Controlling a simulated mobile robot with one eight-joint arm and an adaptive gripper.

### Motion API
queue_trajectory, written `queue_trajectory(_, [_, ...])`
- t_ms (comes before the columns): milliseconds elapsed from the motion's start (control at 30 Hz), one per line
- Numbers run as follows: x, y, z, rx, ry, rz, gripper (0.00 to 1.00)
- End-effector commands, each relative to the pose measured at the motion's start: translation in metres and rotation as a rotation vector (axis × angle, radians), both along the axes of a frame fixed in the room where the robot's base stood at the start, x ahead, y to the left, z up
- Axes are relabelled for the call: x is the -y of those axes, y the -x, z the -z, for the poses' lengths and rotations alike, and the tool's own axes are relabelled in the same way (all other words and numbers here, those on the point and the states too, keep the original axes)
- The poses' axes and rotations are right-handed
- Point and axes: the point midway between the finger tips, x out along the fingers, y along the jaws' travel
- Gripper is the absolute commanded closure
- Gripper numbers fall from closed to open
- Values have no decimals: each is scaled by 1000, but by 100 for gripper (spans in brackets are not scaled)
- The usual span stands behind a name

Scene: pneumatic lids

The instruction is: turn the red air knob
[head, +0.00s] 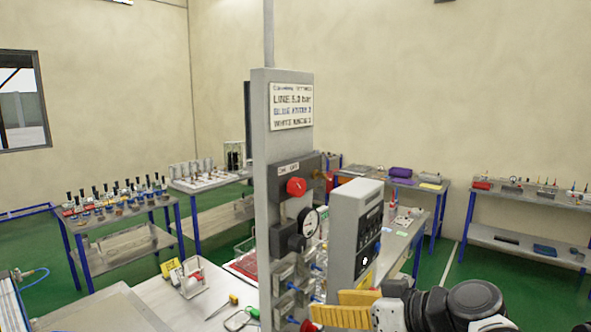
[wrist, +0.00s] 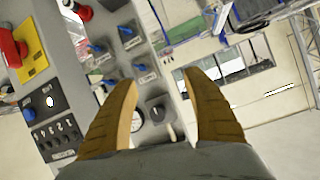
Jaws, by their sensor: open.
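The red air knob (head: 296,186) sits on a dark plate high on the grey upright panel (head: 264,120) in the head view. Below it are a round gauge (head: 309,222) and a black knob (head: 286,239). My gripper (head: 326,305) is open with nothing between its yellow fingers, low and to the right of the red knob. In the wrist view my gripper (wrist: 160,76) faces the panel, which looks turned over. The gauge (wrist: 137,120) and a black knob (wrist: 157,110) show between the fingers. I cannot make out the red air knob there.
A grey control box (head: 350,235) stands right of the panel, close above my gripper. In the wrist view a red mushroom button (wrist: 10,48) on yellow is at the left. Several blue-handled valves (wrist: 126,34) stick out from the panel. Benches stand farther back.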

Motion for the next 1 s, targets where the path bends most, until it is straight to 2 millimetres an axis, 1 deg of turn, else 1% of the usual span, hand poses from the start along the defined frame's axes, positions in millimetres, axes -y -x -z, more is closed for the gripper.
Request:
queue_trajectory(33, [1, -12, -50, 54, -28, -19, 42])
queue_trajectory(67, [2, -18, -68, 92, -44, -32, 42])
queue_trajectory(100, [2, -25, -90, 139, -64, -45, 42])
queue_trajectory(200, [7, -40, -137, 251, -108, -67, 42])
queue_trajectory(300, [12, -51, -171, 340, -138, -77, 42])
queue_trajectory(333, [13, -53, -178, 362, -145, -78, 42])
queue_trajectory(433, [17, -58, -193, 411, -159, -80, 42])
queue_trajectory(567, [14, -64, -199, 436, -167, -83, 42])
queue_trajectory(667, [3, -72, -199, 438, -166, -84, 42])
queue_trajectory(1000, [-50, -111, -199, 435, -167, -85, 42])
